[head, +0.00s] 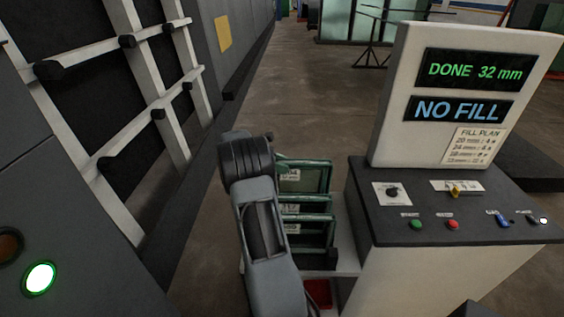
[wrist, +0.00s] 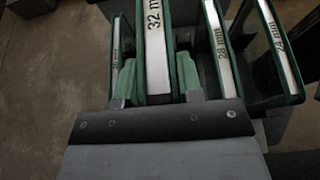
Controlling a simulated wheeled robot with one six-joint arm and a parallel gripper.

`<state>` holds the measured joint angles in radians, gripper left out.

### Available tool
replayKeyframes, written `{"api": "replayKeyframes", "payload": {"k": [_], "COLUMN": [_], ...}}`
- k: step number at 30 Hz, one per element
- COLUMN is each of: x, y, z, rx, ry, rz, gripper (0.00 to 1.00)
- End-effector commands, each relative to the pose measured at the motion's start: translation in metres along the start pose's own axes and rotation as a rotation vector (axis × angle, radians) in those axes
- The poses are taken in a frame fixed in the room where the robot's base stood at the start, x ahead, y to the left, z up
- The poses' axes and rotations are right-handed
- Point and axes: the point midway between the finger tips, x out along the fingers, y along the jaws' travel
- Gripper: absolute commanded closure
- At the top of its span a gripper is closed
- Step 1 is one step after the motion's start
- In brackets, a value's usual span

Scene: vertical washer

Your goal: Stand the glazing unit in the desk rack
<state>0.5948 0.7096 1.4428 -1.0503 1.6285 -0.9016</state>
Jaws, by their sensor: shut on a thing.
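My gripper (wrist: 158,84) is shut on a glazing unit (wrist: 156,45) with a dark green edge and a white label reading 32 mm. One green finger lies on each side of it. In the head view my gripper (head: 284,164) is over the back of the desk rack (head: 318,262), mostly hidden by my wrist. The held unit stands among other labelled units, roughly in line with them. Its lower edge is hidden, so I cannot tell whether it is seated in a slot.
One labelled unit (wrist: 117,45) stands left of the held one, and others (wrist: 222,45) (wrist: 280,45) stand to its right. A control desk (head: 450,215) right of the rack carries a display (head: 474,72) reading DONE 32 mm and NO FILL. A tall washer frame (head: 115,100) rises at left.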

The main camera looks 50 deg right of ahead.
Motion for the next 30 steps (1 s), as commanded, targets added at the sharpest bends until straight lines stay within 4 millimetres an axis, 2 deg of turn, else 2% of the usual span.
{"api": "replayKeyframes", "payload": {"k": [18, 30], "x": [0.02, 0.028], "y": [0.0, 0.0], "z": [-0.048, -0.066], "rx": [0.002, 0.002], "ry": [-0.004, -0.005], "rz": [0.001, 0.001], "gripper": [1.0, 1.0]}}
